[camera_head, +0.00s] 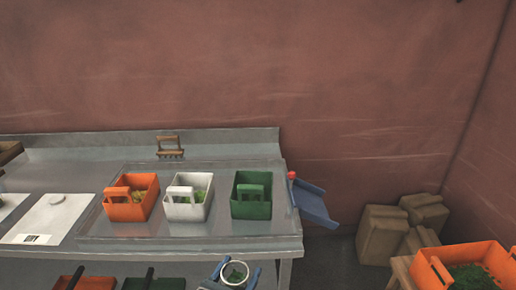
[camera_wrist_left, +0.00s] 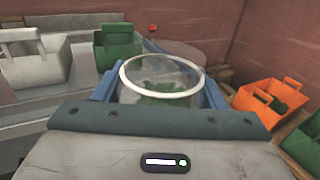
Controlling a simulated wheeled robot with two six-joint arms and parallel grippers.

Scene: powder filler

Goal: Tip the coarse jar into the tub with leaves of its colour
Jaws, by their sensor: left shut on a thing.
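My left gripper (camera_head: 236,277) is shut on a clear jar (camera_head: 235,268) with a white rim, in front of the table's front edge. The left wrist view shows the jar (camera_wrist_left: 160,77) between the blue fingers, with green contents; their coarseness is unclear. On the table's clear tray stand an orange tub (camera_head: 124,212) with yellowish leaves, a white tub (camera_head: 186,213) with light green leaves, and a green tub (camera_head: 250,210) whose contents I cannot make out. The jar is below and nearer than the tubs, apart from them. My right gripper is not in view.
A blue chute-like piece (camera_head: 316,205) with a red knob sits at the table's right end. Another orange tub (camera_head: 496,256) with dark green contents stands at the far right, near cardboard boxes (camera_head: 382,236). A white board (camera_head: 48,218) lies at the table's left.

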